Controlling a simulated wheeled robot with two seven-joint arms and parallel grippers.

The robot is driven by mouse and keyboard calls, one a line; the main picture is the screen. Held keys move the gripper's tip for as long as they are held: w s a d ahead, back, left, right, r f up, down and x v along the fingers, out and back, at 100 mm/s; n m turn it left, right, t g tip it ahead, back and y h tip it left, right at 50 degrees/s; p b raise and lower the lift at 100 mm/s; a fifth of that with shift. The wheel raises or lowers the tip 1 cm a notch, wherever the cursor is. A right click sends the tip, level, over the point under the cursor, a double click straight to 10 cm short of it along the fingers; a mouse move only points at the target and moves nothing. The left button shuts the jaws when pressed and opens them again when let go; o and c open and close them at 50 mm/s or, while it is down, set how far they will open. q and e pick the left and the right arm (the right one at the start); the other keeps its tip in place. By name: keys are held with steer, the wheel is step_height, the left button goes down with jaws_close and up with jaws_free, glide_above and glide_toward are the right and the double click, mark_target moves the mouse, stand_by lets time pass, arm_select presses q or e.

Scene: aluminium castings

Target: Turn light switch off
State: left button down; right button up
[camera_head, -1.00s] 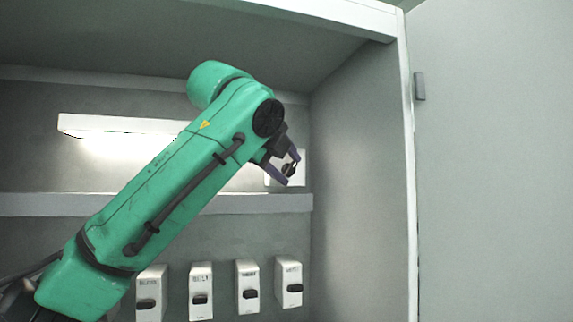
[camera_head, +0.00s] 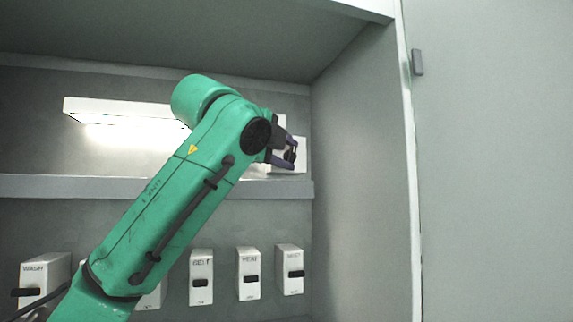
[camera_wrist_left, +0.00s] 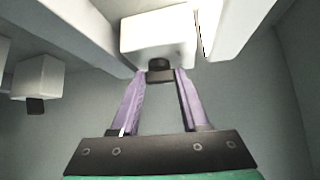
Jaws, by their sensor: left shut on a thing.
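The light switch is a white box (camera_head: 301,146) with a dark knob, on the back wall near the right inner corner of the cabinet, just above the shelf. The lamp (camera_head: 160,108) left of it is lit and brightens the wall. My left gripper (camera_head: 291,157) is at the front of the switch, partly covering it. In the left wrist view the box (camera_wrist_left: 158,36) is straight ahead, and its dark knob (camera_wrist_left: 160,72) sits between the purple fingertips, which are shut on it. The exact turn of the knob is hard to tell. My right gripper is not in view.
The cabinet's right side wall (camera_head: 360,170) is close to the switch. My green arm hides part of the row.

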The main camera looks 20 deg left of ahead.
arm_select(q)
steer(key=n+t+b, duration=0.2)
steer(key=f+n+t+b, duration=0.1)
steer(key=n+b, duration=0.1)
steer(key=shift+t+h+b, duration=0.4)
steer(key=shift+r+n+t+y+b, duration=0.15)
steer(key=shift+n+t+y+b, duration=0.25)
steer(key=shift+n+t+b, duration=0.45)
steer(key=shift+n, duration=0.35)
steer(key=shift+r+t, duration=0.2)
steer(key=shift+t, duration=0.05)
steer(key=c, duration=0.7)
jaws_free()
steer(key=o, duration=0.3)
steer(key=shift+w, duration=0.1)
steer(key=shift+w+d+f, duration=0.15)
